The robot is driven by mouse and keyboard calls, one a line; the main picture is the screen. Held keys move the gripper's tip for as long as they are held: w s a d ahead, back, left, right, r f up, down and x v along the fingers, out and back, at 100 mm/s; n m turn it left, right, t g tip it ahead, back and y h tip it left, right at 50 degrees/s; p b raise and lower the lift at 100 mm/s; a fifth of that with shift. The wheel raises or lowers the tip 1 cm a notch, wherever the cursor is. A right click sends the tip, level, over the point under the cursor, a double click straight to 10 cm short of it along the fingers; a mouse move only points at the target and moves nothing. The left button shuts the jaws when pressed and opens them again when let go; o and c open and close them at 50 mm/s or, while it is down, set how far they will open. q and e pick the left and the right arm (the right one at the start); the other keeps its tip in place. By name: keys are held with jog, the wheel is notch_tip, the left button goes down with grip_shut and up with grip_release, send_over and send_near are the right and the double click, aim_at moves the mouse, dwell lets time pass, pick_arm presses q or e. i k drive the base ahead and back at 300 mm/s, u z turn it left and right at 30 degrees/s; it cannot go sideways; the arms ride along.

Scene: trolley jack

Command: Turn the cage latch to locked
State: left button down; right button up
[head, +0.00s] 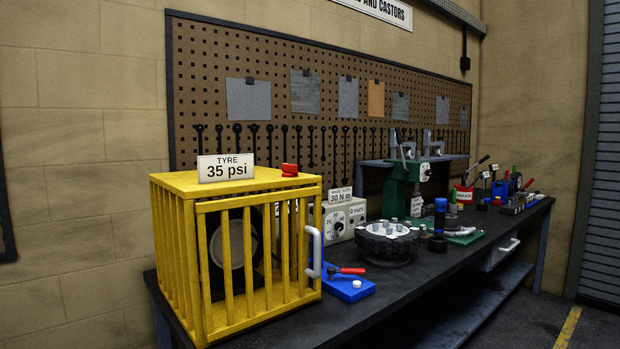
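The yellow barred cage (170,182) stands on the near left end of the bench. Its barred front door (228,304) looks shut or nearly shut, with a pale upright handle (316,252) at its right edge. A small red knob (289,169) sits on top of the cage near the front right; it may be the latch, but its turned position is too small to read. A round tyre or wheel (232,244) shows inside, behind the bars. Neither of my grippers is in view.
A "TYRE 35 psi" sign (226,168) stands on the cage top. Right of the cage are a blue block with a red lever (347,284), a dial box (343,220) and a dark round hub (387,243). The bench front edge (375,325) is clear.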

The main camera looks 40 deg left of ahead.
aim_at(289, 169)
jog(key=z, duration=0.55)
jog(key=k, duration=1.25)
jog(key=u, duration=0.5)
jog(key=i, duration=0.95)
jog(key=u, duration=1)
jog(key=i, duration=0.35)
jog(key=u, duration=0.15)
